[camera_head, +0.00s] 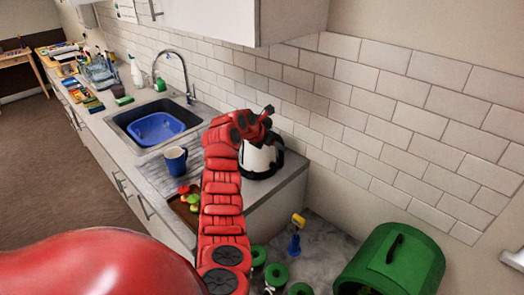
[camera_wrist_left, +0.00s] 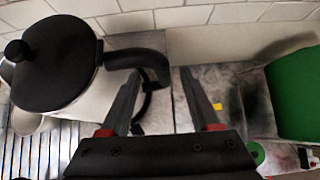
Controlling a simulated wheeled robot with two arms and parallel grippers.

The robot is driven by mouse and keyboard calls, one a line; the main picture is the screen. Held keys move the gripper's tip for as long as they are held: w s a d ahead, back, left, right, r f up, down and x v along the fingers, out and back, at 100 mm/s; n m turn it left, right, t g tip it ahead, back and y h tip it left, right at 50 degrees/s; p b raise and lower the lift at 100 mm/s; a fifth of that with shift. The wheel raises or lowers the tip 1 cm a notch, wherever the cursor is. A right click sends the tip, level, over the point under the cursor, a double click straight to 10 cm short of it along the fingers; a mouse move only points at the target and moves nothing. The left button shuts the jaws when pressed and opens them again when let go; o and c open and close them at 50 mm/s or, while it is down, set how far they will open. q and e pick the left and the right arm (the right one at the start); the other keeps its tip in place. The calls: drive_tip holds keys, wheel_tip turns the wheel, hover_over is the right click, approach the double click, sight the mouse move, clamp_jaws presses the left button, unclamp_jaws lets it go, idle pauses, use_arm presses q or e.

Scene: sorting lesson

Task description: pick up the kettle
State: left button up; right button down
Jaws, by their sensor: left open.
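The kettle (camera_head: 259,158) is white with black parts and stands at the near end of the counter, by the tiled wall. The red left arm partly covers it in the head view. In the left wrist view the kettle's black lid (camera_wrist_left: 58,62) is at the left, and its black handle (camera_wrist_left: 138,58) reaches right, over the gap between the fingers. My left gripper (camera_wrist_left: 160,82) is open, with a finger on either side of the handle's outer part. I cannot tell whether a finger touches it. My right gripper is not in view.
A blue mug (camera_head: 175,160) and a brown tray (camera_head: 182,208) with colourful pieces are near the kettle. The sink (camera_head: 133,117) holds a blue basin (camera_head: 155,128). A green bin (camera_head: 400,262) lies at the lower right, with several green round things nearby.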

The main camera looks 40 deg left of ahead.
use_arm(q)
drive_tip(key=p+x, duration=0.2)
drive_tip(key=x, duration=0.2)
drive_tip(key=shift+s+f, duration=0.1)
drive_tip(key=shift+f, duration=0.05)
drive_tip(key=shift+w+f, duration=0.1)
drive_tip(key=shift+w, duration=0.15)
drive_tip(key=shift+w+d+f, duration=0.1)
drive_tip(key=shift+f, duration=0.25)
clamp_jaws()
drive_tip(key=shift+r+p, duration=0.15)
drive_tip(key=shift+p, duration=0.15)
idle(0.6)
